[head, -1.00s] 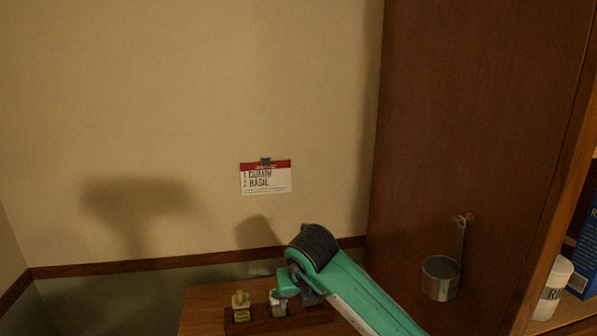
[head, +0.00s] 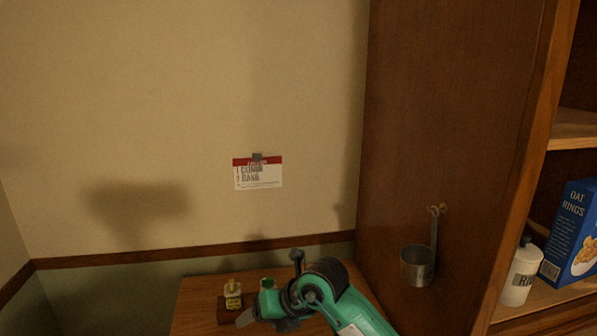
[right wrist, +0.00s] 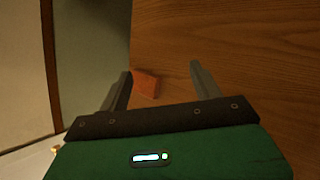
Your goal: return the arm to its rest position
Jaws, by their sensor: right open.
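My right arm is teal and black, and in the head view it comes in from the bottom right over a small wooden table (head: 205,290). Its gripper (head: 265,316) is low over the tabletop, partly cut off by my own wrist. In the right wrist view the two grey fingers (right wrist: 157,88) stand apart with nothing held between them. The wood surface (right wrist: 240,50) shows beyond them. A reddish-brown block (right wrist: 146,83) shows just beside the left finger. My left gripper does not show.
Small jars (head: 233,294) stand in a wooden rack (head: 224,316) beside my gripper. A card (head: 258,175) is on the wall. A metal cup (head: 417,266) hangs on the cabinet side (head: 450,120). A white canister (head: 521,275) and a blue cereal box (head: 575,235) are on a shelf at right.

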